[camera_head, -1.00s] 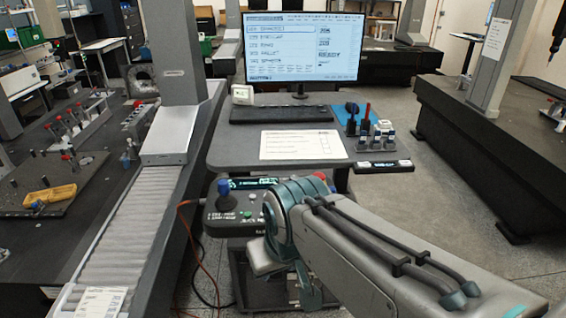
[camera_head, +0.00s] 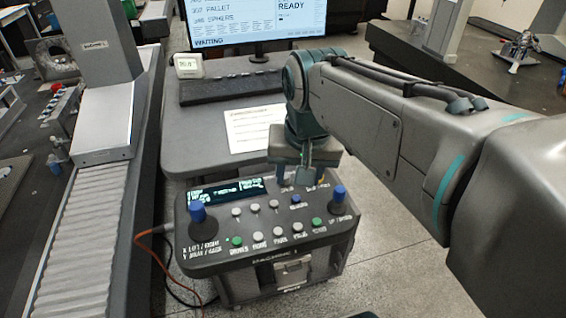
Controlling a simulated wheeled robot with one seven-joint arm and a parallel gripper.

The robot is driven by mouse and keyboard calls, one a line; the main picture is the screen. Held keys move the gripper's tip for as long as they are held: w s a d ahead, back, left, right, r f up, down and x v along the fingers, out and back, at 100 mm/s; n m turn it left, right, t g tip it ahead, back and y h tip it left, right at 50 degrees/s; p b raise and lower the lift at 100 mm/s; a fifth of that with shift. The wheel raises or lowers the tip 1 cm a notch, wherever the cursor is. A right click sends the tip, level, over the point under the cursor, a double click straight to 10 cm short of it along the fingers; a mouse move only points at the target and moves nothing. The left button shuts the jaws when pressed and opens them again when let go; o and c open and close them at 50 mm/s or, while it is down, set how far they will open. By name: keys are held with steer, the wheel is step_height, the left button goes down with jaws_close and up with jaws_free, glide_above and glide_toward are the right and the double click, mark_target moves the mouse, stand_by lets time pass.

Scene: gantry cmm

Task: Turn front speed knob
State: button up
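The control console (camera_head: 215,262) stands low in front of the desk. It carries a lit display (camera_head: 228,190), a blue-topped joystick (camera_head: 197,213) at left and another blue-topped stick (camera_head: 338,196) at right. Small white, blue and green controls (camera_head: 277,232) sit between them. Their labels are too small to tell which one is the speed knob. My gripper (camera_head: 299,182) points down at the console's back edge, right of the display, near a small blue control (camera_head: 295,199). Its fingertips are small and partly merge with the panel, so their opening and any contact are unclear.
The desk (camera_head: 190,140) behind holds a monitor (camera_head: 255,22), a keyboard (camera_head: 230,88), a paper sheet (camera_head: 254,128) and a small white device (camera_head: 188,66). An orange cable (camera_head: 150,240) reaches the console's left side.

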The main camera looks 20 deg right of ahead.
steer(key=w+r+m+g+b, duration=0.3)
steer(key=w+r+m+b, duration=0.2)
steer(key=w+m, duration=0.45)
steer(key=shift+n, duration=0.35)
step_height(320, 180, down, 13)
steer(key=shift+w+d+f+b, duration=0.1)
steer(key=shift+f+b, duration=0.05)
steer(key=shift+b, duration=0.3)
steer(key=c, duration=1)
